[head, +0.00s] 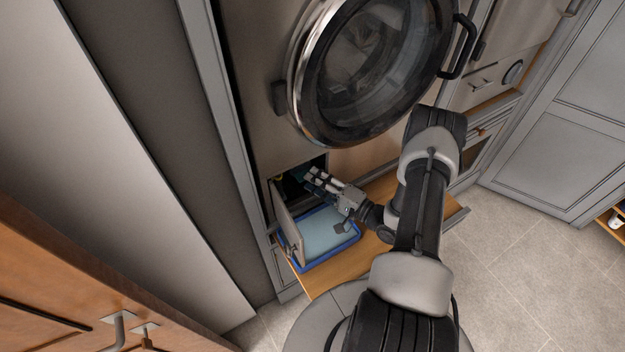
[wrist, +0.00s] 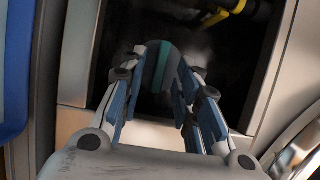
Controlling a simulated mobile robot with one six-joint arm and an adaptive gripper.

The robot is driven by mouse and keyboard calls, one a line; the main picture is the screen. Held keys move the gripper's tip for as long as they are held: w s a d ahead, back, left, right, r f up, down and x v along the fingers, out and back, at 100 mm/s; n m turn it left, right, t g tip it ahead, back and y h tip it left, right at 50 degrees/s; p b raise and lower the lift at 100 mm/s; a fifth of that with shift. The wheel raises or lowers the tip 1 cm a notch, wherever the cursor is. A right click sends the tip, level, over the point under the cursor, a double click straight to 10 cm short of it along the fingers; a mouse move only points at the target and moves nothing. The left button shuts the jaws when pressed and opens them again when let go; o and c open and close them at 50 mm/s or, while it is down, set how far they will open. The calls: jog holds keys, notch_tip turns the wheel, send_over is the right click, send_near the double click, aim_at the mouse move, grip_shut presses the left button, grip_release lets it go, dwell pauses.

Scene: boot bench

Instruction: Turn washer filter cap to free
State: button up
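The washer filter cap (wrist: 160,68) is a dark teal disc with a lighter raised ridge across it, inside a dark recess low on the washer. The ridge stands nearly upright in the wrist view, leaning slightly. My gripper (wrist: 161,72) reaches into the recess, one finger on each side of the ridge, with a visible gap between the fingers. The fingertips overlap the cap's edges; contact is unclear. In the head view my gripper (head: 312,176) is at the recess opening, and the cap is mostly hidden by the fingers and shadow.
A small flap door (head: 287,220) hangs open left of the recess. A blue-rimmed tray (head: 302,265) sits below on a wooden pull-out board (head: 325,282). A yellow-tipped part (wrist: 238,6) shows at the recess top. The round washer door (head: 300,84) is above.

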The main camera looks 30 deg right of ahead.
jog(key=shift+x, duration=0.75)
jog(key=shift+c, duration=0.4)
grip_shut()
